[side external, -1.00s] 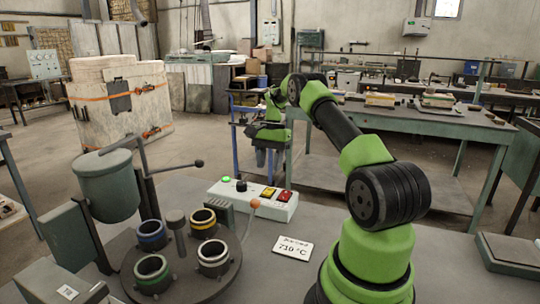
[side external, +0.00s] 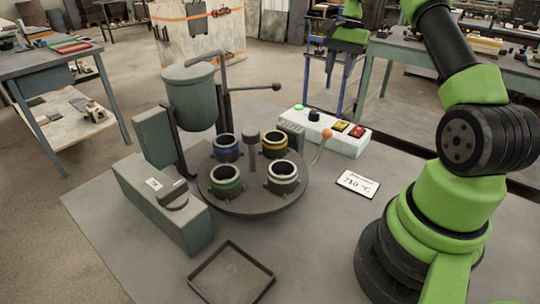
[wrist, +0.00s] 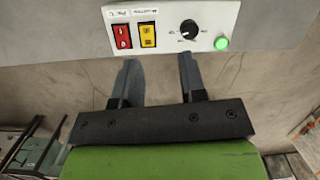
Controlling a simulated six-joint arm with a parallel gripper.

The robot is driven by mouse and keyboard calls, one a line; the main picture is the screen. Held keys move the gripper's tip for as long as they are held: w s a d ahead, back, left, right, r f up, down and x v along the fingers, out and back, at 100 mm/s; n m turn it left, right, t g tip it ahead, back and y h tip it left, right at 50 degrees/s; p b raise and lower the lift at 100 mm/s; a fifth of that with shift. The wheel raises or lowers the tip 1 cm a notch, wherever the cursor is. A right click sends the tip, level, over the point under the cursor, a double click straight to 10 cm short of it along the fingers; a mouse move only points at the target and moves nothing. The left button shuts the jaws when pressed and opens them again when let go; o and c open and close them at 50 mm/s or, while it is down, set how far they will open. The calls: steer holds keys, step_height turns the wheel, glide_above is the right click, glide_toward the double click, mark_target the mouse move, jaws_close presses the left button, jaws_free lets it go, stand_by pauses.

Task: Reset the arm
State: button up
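My gripper (wrist: 158,70) is open in the wrist view, with two grey fingers apart and nothing between them. The fingertips point toward the white control box (wrist: 172,28), which has a red switch, a yellow switch, a black knob and a lit green lamp. In the side external view the control box (side external: 330,131) stands on the grey table, and my arm rises at the right. The gripper is near the top edge there, above and behind the control box.
A round turntable (side external: 252,206) holds several ring-topped cups. A grey ladle pot (side external: 190,98) with a lever stands behind it. A square tray (side external: 231,275) lies empty at the front. A card reading 710 °C (side external: 357,184) lies near my base.

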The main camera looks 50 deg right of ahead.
steer(key=s+a+r+n+t+h, duration=0.1)
steer(key=a+r+n, duration=0.2)
steer(key=a+r, duration=0.45)
steer(key=a+r+n+t+h, duration=0.1)
steer(key=a+r+n+t, duration=0.3)
steer(key=a, duration=0.6)
steer(key=s+a+n+t+y, duration=0.1)
steer(key=s+a+n, duration=0.4)
steer(key=s+a, duration=0.7)
steer(key=shift+s+a+r+t+y, duration=0.3)
steer(key=shift+s+t+y, duration=0.1)
steer(key=shift+s, duration=0.8)
